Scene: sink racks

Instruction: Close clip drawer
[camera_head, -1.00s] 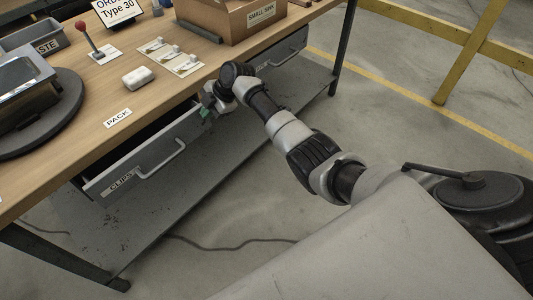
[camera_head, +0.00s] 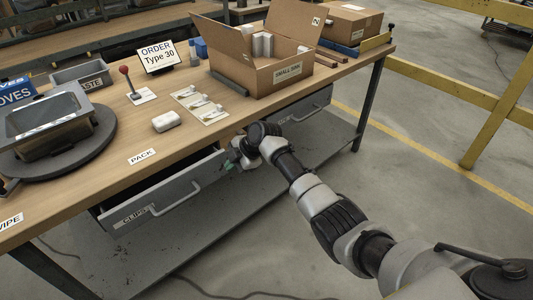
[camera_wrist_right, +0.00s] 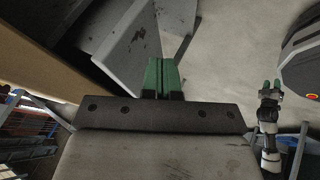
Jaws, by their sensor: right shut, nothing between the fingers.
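The clip drawer (camera_head: 172,196) is under the table's front edge and stands partly open, with a dark gap behind its front. Its front carries a CLIPS label (camera_head: 133,215) and a bar handle (camera_head: 177,199). My right gripper (camera_head: 230,164) is at the right end of the drawer front. Its green fingers (camera_wrist_right: 160,76) are shut and empty in the wrist view, close to the grey drawer panel (camera_wrist_right: 125,45); I cannot tell if they touch it.
A second drawer (camera_head: 303,106) is farther right under the table. On top are an open carton (camera_head: 280,75), a white block (camera_head: 166,121), a lever (camera_head: 131,83) and a tray on a dark turntable (camera_head: 100,138). A lower shelf (camera_head: 165,260) lies below. Floor in front is clear.

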